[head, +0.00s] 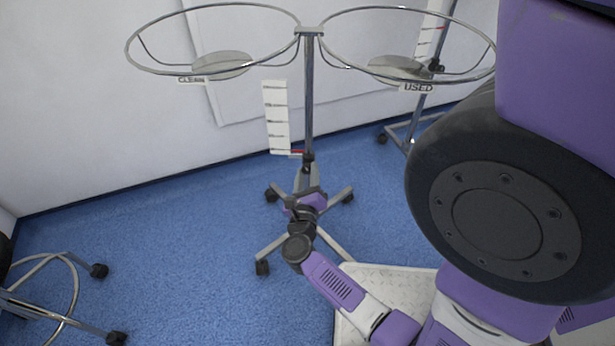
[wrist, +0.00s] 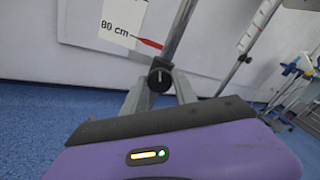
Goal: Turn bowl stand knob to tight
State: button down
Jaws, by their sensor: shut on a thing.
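The bowl stand (head: 309,90) has a vertical metal pole with two ring holders on top, and it stands on a wheeled base. Its black round knob (wrist: 160,77) has a white line that is near upright in the wrist view. The knob also shows as a dark piece low on the pole in the head view (head: 308,158). My gripper (wrist: 160,88) has one grey finger on each side of the knob and is shut on it. The finger contact points are partly hidden behind the knob and my purple wrist housing.
A white height scale (head: 277,117) with a red pointer (wrist: 149,43) hangs beside the pole; the pointer is near "80 cm". Another stand (head: 415,118) is at the back right. A wheeled frame (head: 62,290) is at the lower left. Blue floor (head: 170,240) lies clear between.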

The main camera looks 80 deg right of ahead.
jog(key=shift+f+m+b, duration=0.15)
jog(key=shift+m+b, duration=0.9)
jog(key=shift+m, duration=1.05)
jog(key=c, duration=1)
grip_release()
jog(key=shift+a, duration=0.15)
jog(key=a+p, duration=0.2)
jog(key=a, duration=0.5)
jog(key=shift+s+a, duration=0.15)
jog(key=shift+a, duration=0.15)
